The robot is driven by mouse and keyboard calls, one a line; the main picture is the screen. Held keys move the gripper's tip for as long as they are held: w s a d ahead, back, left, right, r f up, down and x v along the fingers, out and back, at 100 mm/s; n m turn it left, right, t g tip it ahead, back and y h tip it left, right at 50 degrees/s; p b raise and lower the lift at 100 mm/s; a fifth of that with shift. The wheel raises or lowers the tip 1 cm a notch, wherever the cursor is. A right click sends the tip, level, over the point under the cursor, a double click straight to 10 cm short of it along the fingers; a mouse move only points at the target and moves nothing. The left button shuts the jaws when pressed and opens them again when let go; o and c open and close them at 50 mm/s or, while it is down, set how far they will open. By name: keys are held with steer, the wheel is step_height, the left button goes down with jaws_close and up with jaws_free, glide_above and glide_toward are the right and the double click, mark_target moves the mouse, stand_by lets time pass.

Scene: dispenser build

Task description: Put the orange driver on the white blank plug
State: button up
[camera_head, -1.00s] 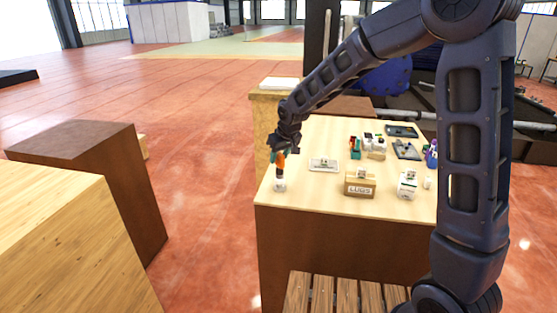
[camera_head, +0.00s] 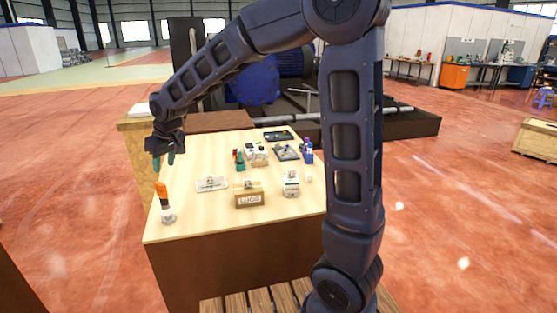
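The orange driver (camera_head: 161,190) stands nearly upright near the left front corner of the light wooden table. Its lower end meets a small white and grey piece (camera_head: 167,216), which looks like the white blank plug; the exact contact is too small to tell. My gripper (camera_head: 163,162) is above the driver's top, pointing down. Its two teal-tipped fingers are apart with nothing seen between them, and a small gap shows between them and the driver.
A light tray (camera_head: 212,184), a box marked LUGS (camera_head: 249,196) and a white container (camera_head: 291,184) stand on the table (camera_head: 200,228). Red and teal items (camera_head: 239,160), dark trays (camera_head: 279,136) and a purple bottle (camera_head: 308,151) are farther back. Free tabletop lies around the driver.

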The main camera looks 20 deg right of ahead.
steer(key=s+d+r+m+t+h, duration=0.1)
steer(key=s+d+r+m, duration=0.15)
steer(key=d, duration=0.95)
steer(key=s+d+r+m+h, duration=0.1)
steer(key=s+d+r+m, duration=0.15)
steer(key=d, duration=1.05)
steer(key=s+d+f+m+h, duration=0.1)
steer(key=s+d+m, duration=0.2)
steer(key=s+d, duration=1)
steer(key=d, duration=0.3)
steer(key=shift+s+d+m, duration=0.3)
steer(key=shift+s+m, duration=0.05)
steer(key=shift+m, duration=0.05)
